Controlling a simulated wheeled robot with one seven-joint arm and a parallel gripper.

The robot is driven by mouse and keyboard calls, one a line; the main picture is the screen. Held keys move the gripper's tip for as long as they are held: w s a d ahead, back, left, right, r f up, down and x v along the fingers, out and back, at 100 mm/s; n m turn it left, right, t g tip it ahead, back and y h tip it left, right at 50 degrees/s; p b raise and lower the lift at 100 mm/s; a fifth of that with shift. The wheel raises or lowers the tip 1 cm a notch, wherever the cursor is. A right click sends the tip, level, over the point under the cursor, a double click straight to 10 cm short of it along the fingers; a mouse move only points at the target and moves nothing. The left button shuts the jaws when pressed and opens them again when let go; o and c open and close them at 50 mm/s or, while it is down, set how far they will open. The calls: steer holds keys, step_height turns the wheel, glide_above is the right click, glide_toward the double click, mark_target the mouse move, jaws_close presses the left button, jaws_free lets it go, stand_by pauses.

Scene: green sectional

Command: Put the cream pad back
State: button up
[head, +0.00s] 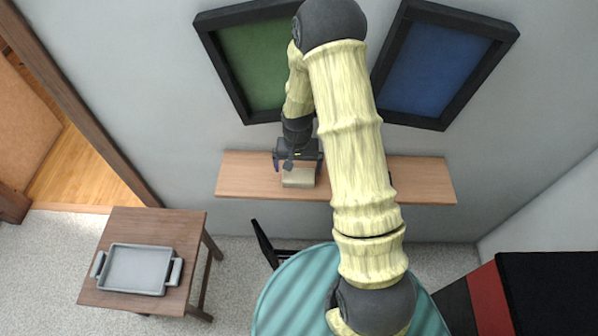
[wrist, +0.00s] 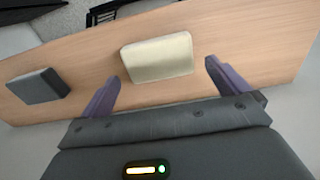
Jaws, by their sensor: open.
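The cream pad (head: 298,180) lies on a wooden wall shelf (head: 240,175). In the wrist view the pad (wrist: 157,58) is a pale block on the bare wood, just ahead of my fingertips and between their lines. My gripper (head: 298,160) is over the shelf at the pad. In the wrist view my gripper (wrist: 161,72) has its two purple fingers wide apart, with nothing held between them. Whether a finger touches the pad I cannot tell.
A dark grey block (wrist: 38,86) lies on the shelf, left of the pad in the wrist view. A grey tray (head: 138,270) sits on a small wooden table (head: 190,222). A round teal table (head: 290,290) stands below my arm. Green (head: 255,60) and blue (head: 433,68) framed panels hang above the shelf.

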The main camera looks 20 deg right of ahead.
mark_target(298, 176)
step_height(298, 176, up, 8)
steer(key=b, duration=0.1)
steer(key=shift+f, duration=0.25)
steer(key=shift+d, duration=0.1)
stand_by(0.3)
steer(key=s+r+n+t, duration=0.2)
steer(key=s+r+n, duration=0.1)
steer(key=s+r, duration=0.8)
steer(key=s, duration=0.3)
steer(key=shift+s+n+t, duration=0.15)
steer(key=shift+n+t, duration=0.15)
steer(key=shift+d, duration=0.1)
